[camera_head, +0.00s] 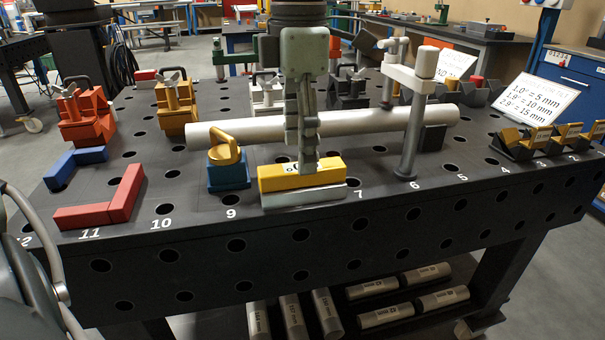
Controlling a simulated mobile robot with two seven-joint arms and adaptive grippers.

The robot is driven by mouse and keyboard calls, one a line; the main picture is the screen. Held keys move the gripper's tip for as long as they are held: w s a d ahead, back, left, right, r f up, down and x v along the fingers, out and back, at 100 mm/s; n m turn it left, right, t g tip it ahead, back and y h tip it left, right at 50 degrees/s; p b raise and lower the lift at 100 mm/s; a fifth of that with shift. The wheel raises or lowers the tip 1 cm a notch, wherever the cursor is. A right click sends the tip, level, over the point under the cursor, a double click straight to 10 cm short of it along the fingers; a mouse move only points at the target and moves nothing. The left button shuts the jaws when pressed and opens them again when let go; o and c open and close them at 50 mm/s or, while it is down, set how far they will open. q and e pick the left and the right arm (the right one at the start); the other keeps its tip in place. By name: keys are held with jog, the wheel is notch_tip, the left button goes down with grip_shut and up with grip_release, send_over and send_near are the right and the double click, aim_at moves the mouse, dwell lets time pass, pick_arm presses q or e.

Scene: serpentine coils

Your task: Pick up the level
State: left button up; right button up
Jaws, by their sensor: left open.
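The level, as far as I can tell, is the yellow block (327,177) with a grey lower part near the front edge of the dark table, between the numbers 9 and 7. My left gripper (308,165) points straight down over it, seen edge-on. Its fingertips reach the top of the yellow block and overlap it in the picture; I cannot tell whether they touch it. The fingers hide part of the block's top and back. The gripper is open. My right gripper is not in view.
A long grey pipe (365,121) lies behind the gripper, by a grey post clamp (414,125). A blue block with a yellow top (228,173) stands just left of the level. Red (125,192) and blue angle pieces (76,161) lie further left.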

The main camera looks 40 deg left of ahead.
aim_at(302, 182)
pick_arm(q)
jog(key=f, duration=0.5)
jog(key=shift+w+p, duration=0.2)
jog(key=shift+p, duration=0.1)
jog(key=shift+f, duration=0.35)
jog(key=shift+c, duration=1.2)
jog(key=c, duration=1.1)
jog(key=shift+c, duration=0.2)
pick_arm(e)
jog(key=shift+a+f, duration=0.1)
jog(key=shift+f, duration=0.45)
pick_arm(q)
jog(key=shift+r, duration=0.1)
